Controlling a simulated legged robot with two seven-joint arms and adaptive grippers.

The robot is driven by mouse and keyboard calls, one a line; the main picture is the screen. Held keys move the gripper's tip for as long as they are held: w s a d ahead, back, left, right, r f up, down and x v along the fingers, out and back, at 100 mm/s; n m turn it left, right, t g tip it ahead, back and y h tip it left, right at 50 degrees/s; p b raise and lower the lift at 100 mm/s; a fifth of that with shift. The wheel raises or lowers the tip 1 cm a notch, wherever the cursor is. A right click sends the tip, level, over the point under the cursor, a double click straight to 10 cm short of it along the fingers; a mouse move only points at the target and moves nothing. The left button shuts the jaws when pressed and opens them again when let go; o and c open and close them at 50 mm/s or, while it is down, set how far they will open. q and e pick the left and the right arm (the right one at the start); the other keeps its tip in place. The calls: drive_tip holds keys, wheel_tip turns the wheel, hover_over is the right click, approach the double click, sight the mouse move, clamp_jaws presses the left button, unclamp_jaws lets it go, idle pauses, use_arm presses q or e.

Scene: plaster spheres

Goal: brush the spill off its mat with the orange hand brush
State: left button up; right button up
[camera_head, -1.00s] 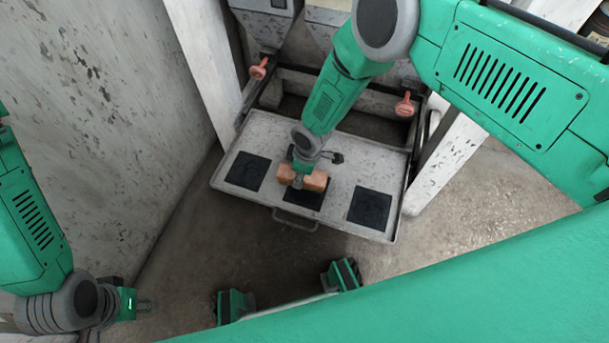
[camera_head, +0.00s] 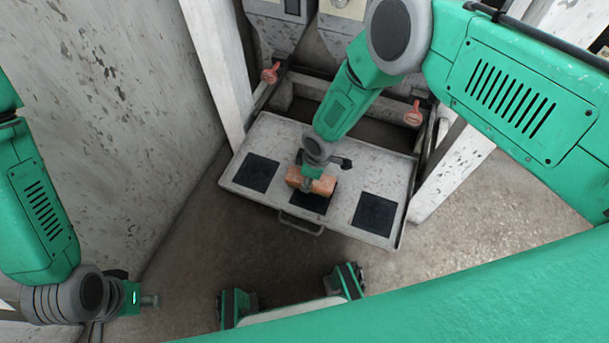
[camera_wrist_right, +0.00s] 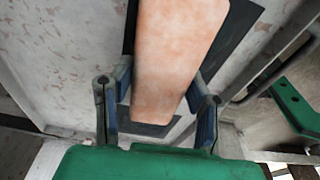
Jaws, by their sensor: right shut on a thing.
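The orange hand brush (camera_head: 323,184) is a brownish-orange block over the back part of the middle black mat (camera_head: 311,204). It also shows in the right wrist view (camera_wrist_right: 178,40), between the fingers. My right gripper (camera_wrist_right: 159,78) is shut on it. The arm comes down from the upper right and hides part of the brush and mat. I cannot tell whether the brush touches the mat. I cannot make out a spill; the brush and arm may cover it. My left gripper (camera_head: 149,300) hangs at the lower left, away from the mats; its jaws are too small to read.
The mats lie on a worn pale tray (camera_head: 250,204) with a front handle (camera_head: 301,226). A left mat (camera_head: 257,173) and a right mat (camera_head: 375,214) look bare. Two red-orange knobs (camera_head: 270,73) (camera_head: 413,114) stand behind. A scuffed wall (camera_head: 110,110) bounds the left.

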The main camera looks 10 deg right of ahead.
drive_tip(key=shift+s+d+p, duration=0.4)
drive_tip(key=shift+s+d, duration=0.1)
drive_tip(key=shift+d, duration=0.4)
drive_tip(key=shift+f, duration=0.1)
drive_tip(key=shift+w+a+b, duration=0.5)
drive_tip(key=shift+a+b, duration=0.2)
drive_tip(key=shift+a, duration=0.15)
drive_tip(key=shift+w+a+b, duration=0.2)
drive_tip(key=shift+w+a, duration=0.1)
drive_tip(key=shift+a, duration=0.25)
drive_tip(key=shift+w+a+b, duration=0.15)
drive_tip(key=shift+w+a, duration=0.15)
drive_tip(key=shift+a, duration=0.25)
drive_tip(key=shift+s+d+r+p, duration=0.3)
drive_tip(key=shift+d+r+p, duration=0.2)
drive_tip(key=shift+p, duration=0.1)
drive_tip(key=shift+s+d+r+p, duration=0.25)
drive_tip(key=shift+d+r+p, duration=0.15)
drive_tip(key=shift+p, duration=0.2)
drive_tip(key=shift+d+f, duration=0.1)
drive_tip(key=shift+f, duration=0.05)
